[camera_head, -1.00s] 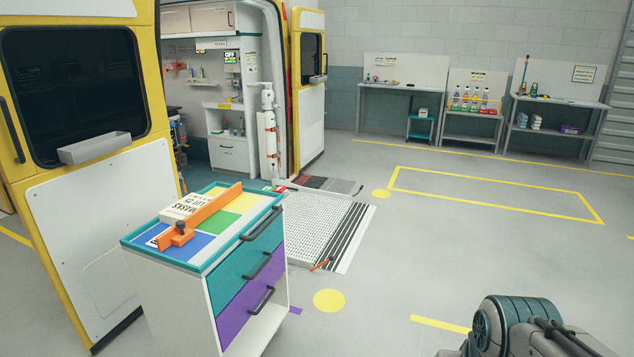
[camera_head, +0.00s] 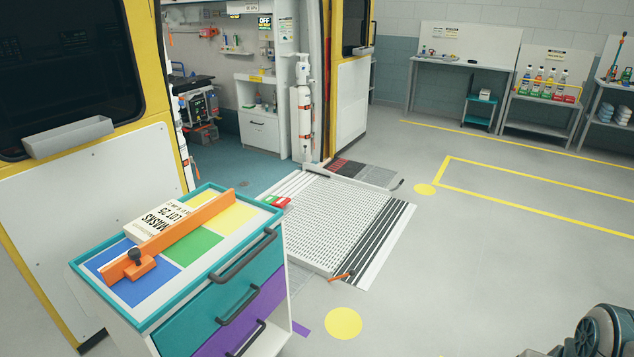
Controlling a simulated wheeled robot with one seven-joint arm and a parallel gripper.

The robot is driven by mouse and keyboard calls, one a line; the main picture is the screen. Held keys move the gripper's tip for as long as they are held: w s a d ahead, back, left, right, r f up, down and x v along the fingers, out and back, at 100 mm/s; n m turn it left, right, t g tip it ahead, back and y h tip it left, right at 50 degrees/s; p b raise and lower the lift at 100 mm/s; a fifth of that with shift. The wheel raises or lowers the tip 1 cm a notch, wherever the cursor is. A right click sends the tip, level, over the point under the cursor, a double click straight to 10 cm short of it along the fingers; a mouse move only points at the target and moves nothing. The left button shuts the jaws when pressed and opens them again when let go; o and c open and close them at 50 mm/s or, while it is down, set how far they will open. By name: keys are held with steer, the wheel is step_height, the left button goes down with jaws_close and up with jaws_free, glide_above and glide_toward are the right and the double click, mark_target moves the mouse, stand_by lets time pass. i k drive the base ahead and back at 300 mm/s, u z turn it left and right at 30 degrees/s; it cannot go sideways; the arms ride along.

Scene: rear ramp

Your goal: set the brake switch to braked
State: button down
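No switch in view can be read for certain as the brake switch. A small red, white and green piece (camera_head: 275,201) shows at the far right corner of the trolley top (camera_head: 222,193); it may be a switch, but its setting is too small to tell. The trolley has a teal rim, teal and purple drawers and dark handles. An orange lever (camera_head: 341,276) lies at the near right edge of the ramp (camera_head: 345,222). My gripper is out of view; only part of my arm shows at the lower right.
A white masks box (camera_head: 160,218) and an orange bar with a dark knob (camera_head: 170,238) are on the trolley's coloured top. The open yellow vehicle stands behind, with a white cylinder (camera_head: 303,110) at its doorway. Floor right of the ramp is clear; benches line the back wall.

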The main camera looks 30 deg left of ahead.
mark_target(276, 201)
steer(key=u, duration=0.75)
steer(key=i, duration=1.05)
steer(key=u, duration=0.9)
